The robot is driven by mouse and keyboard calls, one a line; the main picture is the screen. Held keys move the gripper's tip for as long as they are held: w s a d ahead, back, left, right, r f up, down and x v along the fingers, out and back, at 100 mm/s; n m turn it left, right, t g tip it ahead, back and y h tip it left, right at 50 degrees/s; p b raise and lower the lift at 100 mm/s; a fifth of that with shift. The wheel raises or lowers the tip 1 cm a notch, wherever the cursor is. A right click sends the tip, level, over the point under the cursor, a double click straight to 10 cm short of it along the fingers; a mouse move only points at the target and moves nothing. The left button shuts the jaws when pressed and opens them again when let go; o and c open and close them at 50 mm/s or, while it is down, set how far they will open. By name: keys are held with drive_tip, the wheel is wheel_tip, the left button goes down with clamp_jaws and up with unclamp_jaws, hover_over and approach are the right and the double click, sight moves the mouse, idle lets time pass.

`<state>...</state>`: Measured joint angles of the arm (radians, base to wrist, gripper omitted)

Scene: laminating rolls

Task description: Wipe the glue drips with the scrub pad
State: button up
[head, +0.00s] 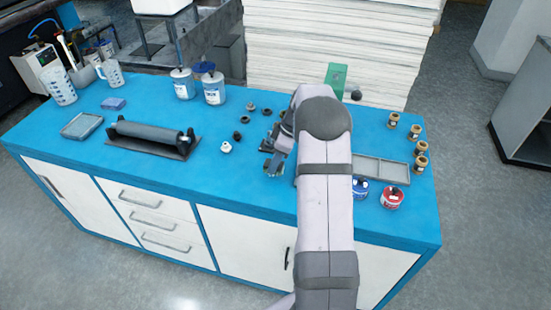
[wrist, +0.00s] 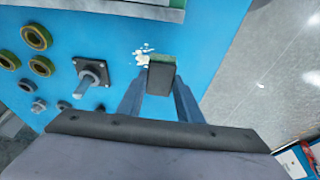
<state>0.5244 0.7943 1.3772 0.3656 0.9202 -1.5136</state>
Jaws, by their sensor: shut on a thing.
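My gripper (head: 272,150) is over the blue bench top, right of the bench's middle. In the wrist view my gripper (wrist: 160,92) is shut on the scrub pad (wrist: 161,77), a small block with a dark face and a green strip along its far edge. White glue drips (wrist: 143,54) lie on the blue surface just beside the pad's far left corner in the wrist view. The pad covers part of that area, so I cannot tell whether drips lie under it or whether it touches the surface. In the head view my arm hides the drips.
Several ring-shaped parts (wrist: 36,36) and a square-based shaft part (wrist: 91,78) are left of the pad. A grey tray (head: 380,170), brass fittings (head: 421,147), and blue (head: 361,190) and red (head: 392,198) tins are right. A black roller (head: 150,135) lies left.

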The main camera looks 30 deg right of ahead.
wheel_tip(320, 180, down, 2)
drive_tip(key=shift+b, duration=0.4)
drive_tip(key=shift+w+d+f, duration=0.2)
drive_tip(key=shift+f, duration=0.35)
drive_tip(key=shift+w+d+f, duration=0.2)
drive_tip(key=shift+f, duration=0.3)
drive_tip(key=shift+c, duration=0.4)
drive_tip(key=shift+w+d+f+p, duration=0.1)
drive_tip(key=shift+w+d+p, duration=0.7)
drive_tip(key=shift+w+d, duration=1.5)
drive_tip(key=shift+s+a+p, duration=0.85)
drive_tip(key=shift+s+a, duration=1.95)
drive_tip(key=shift+w+a+p, duration=0.15)
drive_tip(key=shift+p, duration=0.2)
drive_tip(key=shift+w+d+f+b, duration=0.15)
drive_tip(key=shift+w+d+b, duration=0.2)
drive_tip(key=shift+w+d, duration=0.15)
drive_tip(key=shift+w+d+b, duration=0.85)
drive_tip(key=shift+w+d, duration=1.4)
drive_tip(key=shift+w, duration=0.05)
drive_tip(key=shift+s+a+b, duration=1.1)
drive_tip(key=shift+s+a, duration=1.45)
drive_tip(key=shift+s+a+r, duration=0.2)
drive_tip(key=shift+r, duration=0.05)
drive_tip(key=shift+w+r+p, duration=0.1)
drive_tip(key=shift+r+p, duration=2.05)
drive_tip(key=shift+r, duration=1.85)
